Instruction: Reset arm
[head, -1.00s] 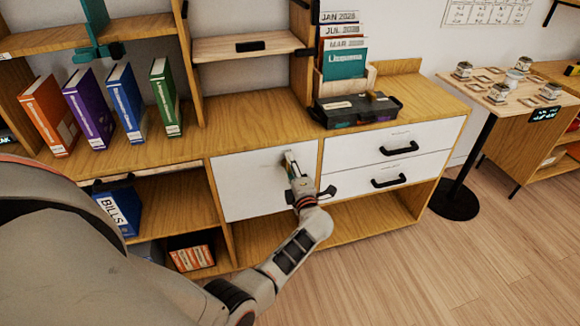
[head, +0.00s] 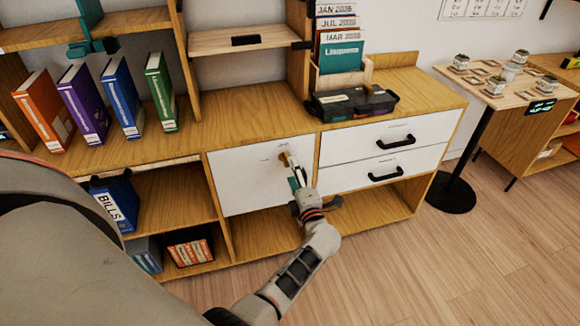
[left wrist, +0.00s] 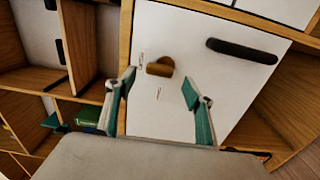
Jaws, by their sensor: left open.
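My left gripper (head: 297,178) is in front of the white cabinet door (head: 240,185), just below and right of its small brown knob (head: 286,159). In the left wrist view my left gripper (left wrist: 158,86) has its two teal-padded fingers spread apart with nothing between them. The knob (left wrist: 160,67) shows just beyond the fingertips on the white panel (left wrist: 165,25); the exact gap cannot be told. The door looks closed. My right gripper is not in view.
Two white drawers with black handles (head: 396,142) are right of the door. A black case (head: 350,104) sits on the cabinet top. Binders (head: 122,97) stand to the left. A small table (head: 505,88) stands at the right. The floor (head: 420,270) in front is clear.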

